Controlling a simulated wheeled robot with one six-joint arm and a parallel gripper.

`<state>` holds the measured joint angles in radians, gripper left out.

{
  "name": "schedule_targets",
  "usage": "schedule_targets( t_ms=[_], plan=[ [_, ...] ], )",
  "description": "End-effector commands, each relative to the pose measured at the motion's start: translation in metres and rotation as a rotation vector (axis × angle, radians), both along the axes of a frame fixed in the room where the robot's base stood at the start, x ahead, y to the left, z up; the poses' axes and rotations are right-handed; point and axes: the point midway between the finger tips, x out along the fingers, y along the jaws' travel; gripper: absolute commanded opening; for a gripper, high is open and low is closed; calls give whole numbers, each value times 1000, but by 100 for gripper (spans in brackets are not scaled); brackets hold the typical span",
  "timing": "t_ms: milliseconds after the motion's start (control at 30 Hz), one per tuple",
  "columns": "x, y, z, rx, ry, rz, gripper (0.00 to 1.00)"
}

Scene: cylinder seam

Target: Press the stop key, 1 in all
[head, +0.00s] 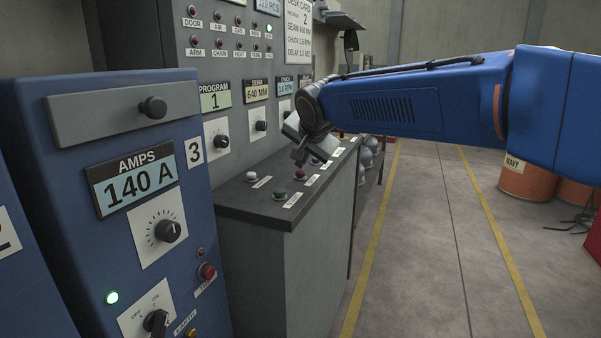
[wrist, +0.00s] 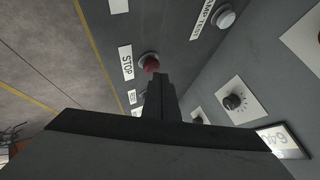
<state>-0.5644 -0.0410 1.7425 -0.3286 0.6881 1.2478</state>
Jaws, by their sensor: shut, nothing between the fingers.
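The stop key is a red mushroom button (wrist: 150,62) on the dark desk top, beside a white STOP label (wrist: 127,62) in the wrist view. In the head view the red key (head: 301,174) sits on the sloping desk top (head: 240,208). My gripper (head: 301,157) is just above it, pointing down, with shut fingers and nothing between them. In the wrist view my fingertips (wrist: 159,78) end right beside the red key and cover part of its near edge. I cannot tell whether they touch it.
The white LAMP TEST key (wrist: 224,18) shows in the wrist view. The upright panel with knobs (head: 261,126) rises behind.

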Motion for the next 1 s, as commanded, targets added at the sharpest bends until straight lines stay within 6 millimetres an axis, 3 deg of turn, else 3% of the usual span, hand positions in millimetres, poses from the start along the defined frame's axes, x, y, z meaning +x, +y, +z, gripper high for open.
schedule_targets(
  t_ms=[1000],
  plan=[
    [0,0,-9,-1,1,-1,0]
  ],
)
